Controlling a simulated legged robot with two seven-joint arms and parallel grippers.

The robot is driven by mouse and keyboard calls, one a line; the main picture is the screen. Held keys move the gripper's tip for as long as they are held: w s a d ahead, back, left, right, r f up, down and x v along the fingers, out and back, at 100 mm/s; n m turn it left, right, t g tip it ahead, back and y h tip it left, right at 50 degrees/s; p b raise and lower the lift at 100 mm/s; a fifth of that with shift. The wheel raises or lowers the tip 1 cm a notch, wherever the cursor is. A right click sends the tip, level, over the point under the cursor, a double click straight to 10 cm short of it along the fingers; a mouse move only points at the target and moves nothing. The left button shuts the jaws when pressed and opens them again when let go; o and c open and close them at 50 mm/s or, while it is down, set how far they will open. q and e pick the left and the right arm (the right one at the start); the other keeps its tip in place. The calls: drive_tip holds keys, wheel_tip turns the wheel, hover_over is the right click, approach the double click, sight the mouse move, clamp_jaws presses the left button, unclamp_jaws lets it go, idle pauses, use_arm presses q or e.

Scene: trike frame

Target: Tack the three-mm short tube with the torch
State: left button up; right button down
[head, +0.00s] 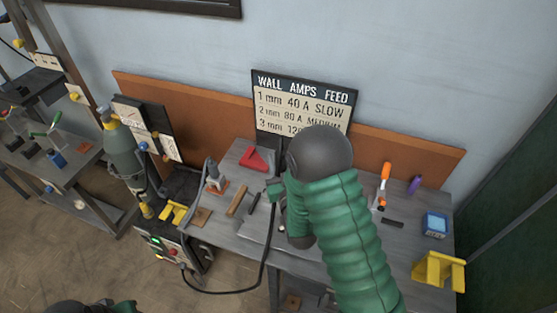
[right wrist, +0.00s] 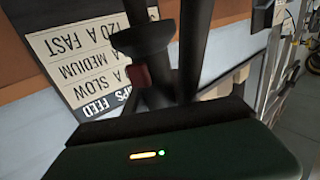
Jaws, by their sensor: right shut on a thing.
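My right gripper (right wrist: 168,60) is shut on the dark torch (right wrist: 144,40), which has a small red part on its side. In the head view my green-sleeved right arm reaches over the middle of the workbench (head: 225,228) and hides most of the gripper and torch. A black cable hangs from near the hand and runs to the welding machine (head: 170,245). I cannot make out the short tube; my arm covers part of the bench.
A sign (head: 298,108) gives wall, amps and feed; 3 mm reads 120 A FAST across both views. A red angled piece (head: 254,158), orange-handled tool (head: 384,180), blue device (head: 435,224) and yellow stand (head: 438,268) are on the bench. A gas cylinder (head: 122,150) stands left.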

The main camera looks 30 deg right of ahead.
drive_tip(key=shift+d+f, duration=0.2)
drive_tip(key=shift+d, duration=0.05)
drive_tip(key=shift+a+f+b, duration=0.15)
drive_tip(key=shift+b, duration=0.2)
drive_tip(key=shift+f, duration=0.1)
idle(1.3)
wheel_tip(320, 180, up, 7)
drive_tip(key=p, duration=0.4)
drive_tip(key=shift+p, duration=0.3)
idle(0.4)
